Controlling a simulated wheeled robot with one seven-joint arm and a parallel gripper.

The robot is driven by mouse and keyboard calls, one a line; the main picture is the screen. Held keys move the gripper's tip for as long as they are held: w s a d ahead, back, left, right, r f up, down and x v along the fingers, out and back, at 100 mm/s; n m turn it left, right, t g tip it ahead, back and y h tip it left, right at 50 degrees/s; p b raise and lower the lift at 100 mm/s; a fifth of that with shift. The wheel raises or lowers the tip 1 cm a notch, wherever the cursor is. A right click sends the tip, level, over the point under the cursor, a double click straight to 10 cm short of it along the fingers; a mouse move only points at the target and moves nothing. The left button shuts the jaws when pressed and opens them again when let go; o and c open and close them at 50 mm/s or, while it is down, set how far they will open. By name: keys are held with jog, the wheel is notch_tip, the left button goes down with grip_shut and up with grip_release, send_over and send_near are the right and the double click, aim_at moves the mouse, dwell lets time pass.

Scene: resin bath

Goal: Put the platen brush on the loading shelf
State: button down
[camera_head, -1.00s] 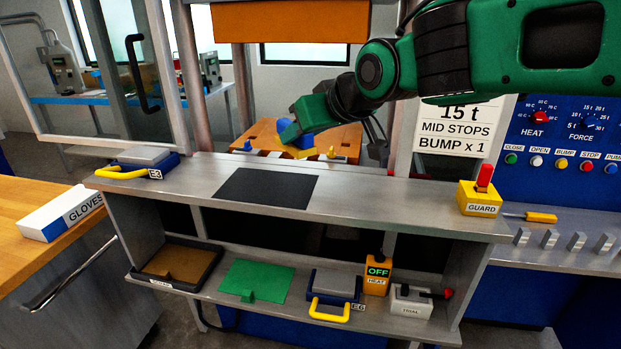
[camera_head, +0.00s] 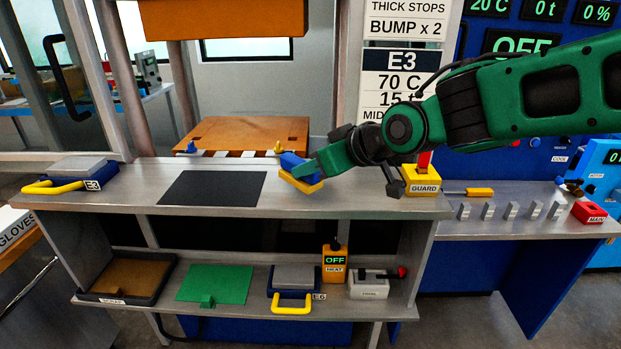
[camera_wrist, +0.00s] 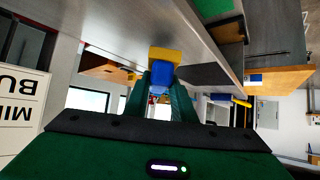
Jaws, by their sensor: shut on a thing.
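The platen brush (camera_head: 301,182), a blue block with a yellow underside, is held tilted in my gripper (camera_head: 305,168). It shows in front of the jaws in the wrist view (camera_wrist: 163,57), its blue part between the two green fingers (camera_wrist: 162,84). I take the grey upper shelf (camera_head: 340,195) in front of the press as the loading shelf. The brush is over this shelf, to the right of its dark mat (camera_head: 212,188). I cannot tell whether it touches the surface. The fingers partly hide the blue part.
A grey-topped blue block with a yellow handle (camera_head: 77,172) stands at the shelf's left end. The yellow GUARD box (camera_head: 422,180) stands at its right, near my wrist. The orange platen (camera_head: 240,135) lies behind. A lower shelf holds a tray (camera_head: 126,277) and a green sheet (camera_head: 215,283).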

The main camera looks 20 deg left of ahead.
jog(key=shift+f, duration=1.35)
jog(key=c, duration=1.2)
grip_release()
jog(key=v, duration=1.2)
jog(key=shift+r, duration=0.1)
